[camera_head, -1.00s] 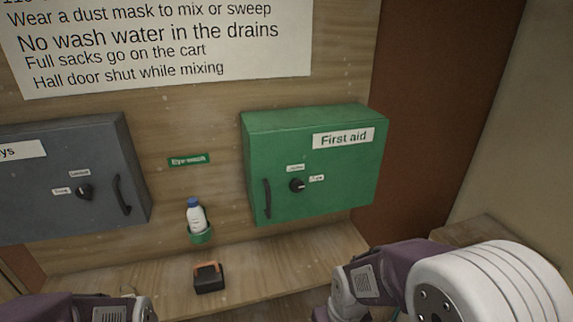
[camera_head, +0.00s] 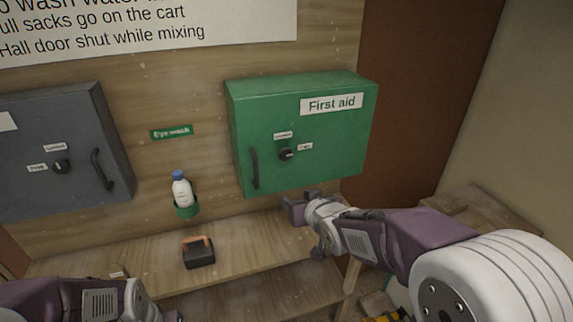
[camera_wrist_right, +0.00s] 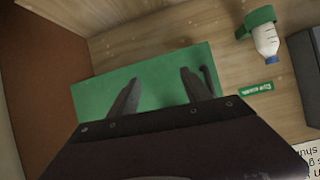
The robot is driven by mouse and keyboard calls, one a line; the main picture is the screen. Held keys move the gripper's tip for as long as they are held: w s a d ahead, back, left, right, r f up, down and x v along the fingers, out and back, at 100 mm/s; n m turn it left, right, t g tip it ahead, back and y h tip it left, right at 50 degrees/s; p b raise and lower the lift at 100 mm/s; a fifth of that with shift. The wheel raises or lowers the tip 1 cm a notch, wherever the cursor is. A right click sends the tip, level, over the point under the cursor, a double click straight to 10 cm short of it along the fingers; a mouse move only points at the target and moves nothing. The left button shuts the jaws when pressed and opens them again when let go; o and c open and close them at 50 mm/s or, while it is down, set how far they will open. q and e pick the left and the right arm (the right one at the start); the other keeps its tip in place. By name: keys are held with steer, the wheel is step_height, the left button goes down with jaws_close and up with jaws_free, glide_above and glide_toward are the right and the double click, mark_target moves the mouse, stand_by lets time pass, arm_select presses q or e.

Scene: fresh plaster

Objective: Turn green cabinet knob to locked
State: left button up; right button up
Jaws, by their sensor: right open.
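The green First aid cabinet (camera_head: 345,140) hangs on the wooden wall, its door shut. Its round black knob (camera_head: 286,155) is on the door front, with a small white label above it and another to its right. The label print is too small to read surely, and I cannot tell the knob's exact pointing. A black bar handle (camera_head: 254,168) stands left of the knob. My right gripper (camera_head: 298,209) is open and empty, below the cabinet and apart from it. In the right wrist view its fingers (camera_wrist_right: 160,77) spread before the green cabinet (camera_wrist_right: 90,88); the knob does not show there. My left gripper (camera_head: 173,316) barely shows at the bottom edge.
A grey cabinet (camera_head: 55,120) with its own knob and handle hangs at left. Between the cabinets are an Eye wash sign (camera_head: 171,132) and a bottle (camera_head: 181,190) in a green holder. A black block with an orange handle (camera_head: 199,253) sits on the wooden shelf (camera_head: 245,240).

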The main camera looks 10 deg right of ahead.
mark_target(286, 156)
step_height(286, 156, up, 7)
steer(key=w+n+t+y+b, duration=0.1)
steer(key=w+t+b, duration=0.1)
steer(key=t+b, duration=0.45)
steer(key=shift+g, duration=0.35)
steer(key=w, duration=0.8)
steer(key=shift+w+a+f+p, duration=0.15)
steer(key=shift+w+a+p, duration=0.15)
steer(key=shift+a+p, duration=0.1)
arm_select(q)
step_height(286, 156, down, 9)
steer(key=shift+f, duration=0.1)
arm_select(e)
jaws_close()
